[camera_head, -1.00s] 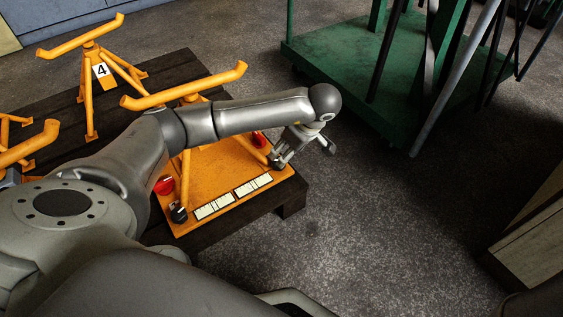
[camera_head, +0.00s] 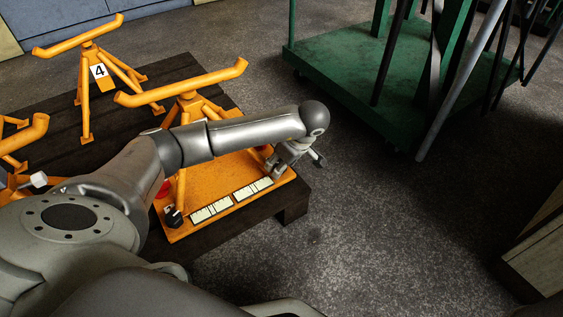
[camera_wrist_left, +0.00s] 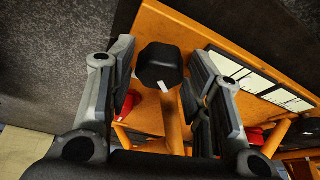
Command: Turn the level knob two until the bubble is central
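A black faceted knob (camera_wrist_left: 160,67) with a white mark sits at the orange plate's edge in the left wrist view. My left gripper (camera_wrist_left: 160,80) is open, with a finger on each side of this knob; I see gaps between fingers and knob. In the head view my left gripper (camera_head: 290,158) is over the plate's right corner and hides that knob. Another black knob (camera_head: 174,217) is at the plate's left front corner. Two white level strips (camera_head: 212,211) (camera_head: 253,189) lie along the front edge; their bubbles are too small to make out. My right gripper is not in view.
The orange plate (camera_head: 220,178) carries an orange stand (camera_head: 190,88) and rests on a dark wooden platform (camera_head: 250,217). A stand marked 4 (camera_head: 85,62) is behind. A green trolley (camera_head: 350,80) is at the back right. The floor (camera_head: 390,235) to the right is clear.

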